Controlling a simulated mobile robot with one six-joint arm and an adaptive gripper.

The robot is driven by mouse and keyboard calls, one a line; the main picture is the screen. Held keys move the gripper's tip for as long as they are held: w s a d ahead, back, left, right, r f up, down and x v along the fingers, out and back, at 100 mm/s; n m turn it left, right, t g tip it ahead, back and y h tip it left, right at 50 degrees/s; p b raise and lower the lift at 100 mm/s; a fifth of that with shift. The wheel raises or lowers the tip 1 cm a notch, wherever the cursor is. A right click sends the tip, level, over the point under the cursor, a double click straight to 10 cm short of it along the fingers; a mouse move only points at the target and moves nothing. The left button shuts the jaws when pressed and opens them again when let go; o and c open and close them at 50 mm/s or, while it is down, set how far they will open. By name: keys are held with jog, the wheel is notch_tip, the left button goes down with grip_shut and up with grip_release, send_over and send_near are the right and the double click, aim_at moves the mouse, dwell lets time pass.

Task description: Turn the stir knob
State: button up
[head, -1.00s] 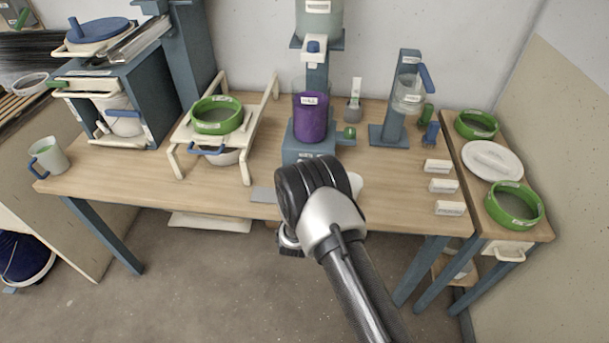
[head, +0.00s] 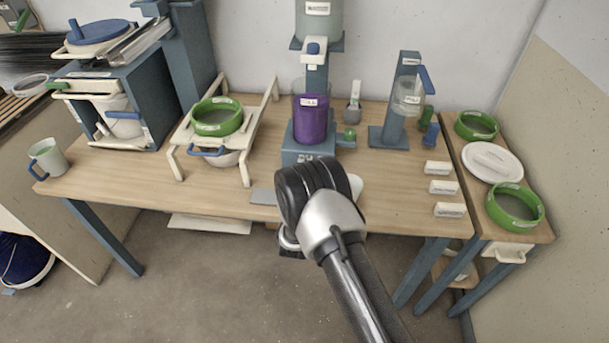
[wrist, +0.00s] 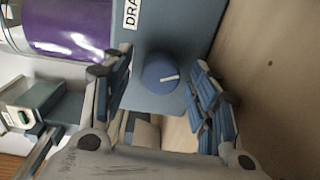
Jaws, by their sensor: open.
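A round blue knob (wrist: 160,73) with a white pointer line sits on a blue-grey face in the wrist view, beside a partly cut-off label starting "DRA". My gripper (wrist: 156,84) is open, with one finger on each side of the knob. I cannot tell whether either finger touches it. In the head view, the blue-grey stand (head: 306,153) holds a purple-filled clear vessel (head: 310,122), and my wrist hides the lower front of the stand, the knob and the fingers. The purple vessel also shows in the wrist view (wrist: 75,27).
A green knob (head: 349,134) juts from the stand's right side. A cream rack with a green-rimmed sieve (head: 217,117) stands to the left. A dispenser (head: 392,115) and several white label blocks are to the right. Bare wood (head: 120,178) lies at the table's front left.

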jog(key=shift+s, duration=0.1)
jog(key=s, duration=1.2)
jog(key=shift+a+r, duration=0.15)
jog(key=shift+w, duration=0.1)
